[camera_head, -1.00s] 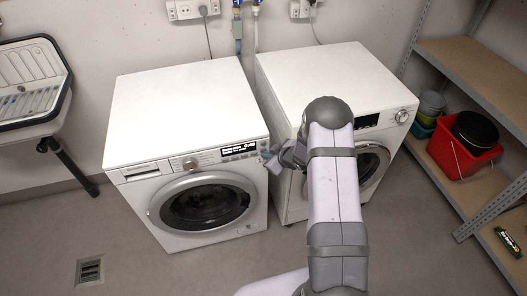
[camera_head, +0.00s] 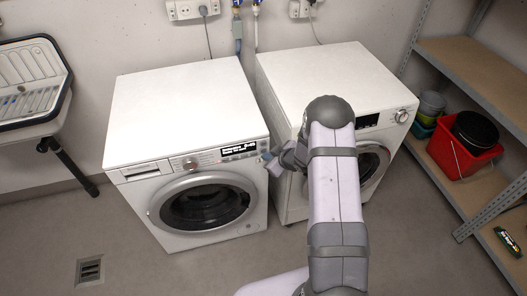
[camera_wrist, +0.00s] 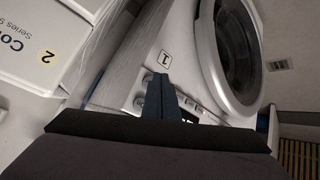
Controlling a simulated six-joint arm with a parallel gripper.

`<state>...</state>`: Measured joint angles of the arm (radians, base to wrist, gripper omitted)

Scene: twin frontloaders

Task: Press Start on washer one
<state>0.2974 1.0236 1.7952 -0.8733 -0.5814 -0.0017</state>
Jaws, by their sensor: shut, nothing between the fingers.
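Washer one (camera_head: 140,190) is the white front-loader on the left, its round door shut. In the wrist view its front (camera_wrist: 185,45) carries a label "1" (camera_wrist: 164,58). Its dark display (camera_head: 239,149) shows lit white text, too small to read surely. Small round buttons (camera_wrist: 139,100) show beside my fingers in the wrist view. My gripper (camera_head: 267,156) is shut and empty, its tips at the right end of washer one's control panel. In the wrist view the fingertips (camera_wrist: 161,78) are close to the panel by the buttons. I cannot tell whether they touch.
A second white front-loader (camera_head: 330,85) stands just right, with a narrow gap between; my arm covers part of its front. Its label "2" (camera_wrist: 47,56) shows in the wrist view. A sink (camera_head: 30,80) is at left, and a shelf (camera_head: 470,75) with a red bucket (camera_head: 460,155) at right.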

